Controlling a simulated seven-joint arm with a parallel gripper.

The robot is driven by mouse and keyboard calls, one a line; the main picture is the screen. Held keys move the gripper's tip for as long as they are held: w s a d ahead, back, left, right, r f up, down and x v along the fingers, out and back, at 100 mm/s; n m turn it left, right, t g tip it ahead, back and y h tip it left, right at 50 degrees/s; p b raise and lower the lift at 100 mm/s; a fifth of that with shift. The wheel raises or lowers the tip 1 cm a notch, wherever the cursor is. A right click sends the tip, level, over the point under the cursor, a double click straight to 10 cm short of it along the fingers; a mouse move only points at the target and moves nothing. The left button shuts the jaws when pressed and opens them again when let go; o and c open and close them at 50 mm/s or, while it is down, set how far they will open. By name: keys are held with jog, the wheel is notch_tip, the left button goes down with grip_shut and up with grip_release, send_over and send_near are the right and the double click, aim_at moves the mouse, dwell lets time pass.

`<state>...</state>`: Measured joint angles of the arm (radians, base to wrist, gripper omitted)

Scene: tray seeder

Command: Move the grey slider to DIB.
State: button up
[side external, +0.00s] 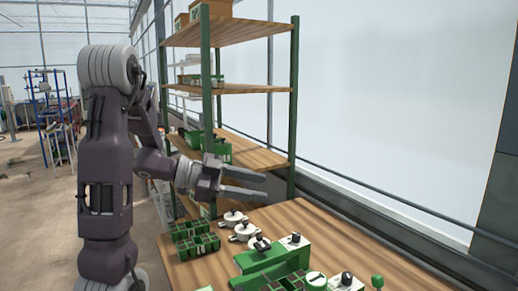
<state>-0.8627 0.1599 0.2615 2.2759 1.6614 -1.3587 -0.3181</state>
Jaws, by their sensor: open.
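My gripper (266,187) is open and empty, its two fingers pointing right, above the back part of the table. A green seeder unit (262,262) stands on the table below and to the right of it. A black knob (295,237) sits on a white plate at the unit's back right. A dark knob (347,278) sits on a white-topped box at the front. A black-and-white part (260,242) sits at the unit's back left. I cannot tell which part is the grey slider, and no DIB marking is readable at this size.
Two white lidded pots (233,218) stand behind the unit. Green compartment trays (195,240) lie at the table's left. A round white dial (316,279) and a green knob (377,281) are in front. A wooden shelf rack (240,88) rises behind. The table's right back is clear.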

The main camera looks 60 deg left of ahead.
jog(key=w+a+r+n+y, duration=0.4)
jog(key=r+n+y, duration=0.2)
jog(key=y, duration=0.5)
jog(key=shift+a+r, duration=0.25)
jog(key=shift+r, duration=0.45)
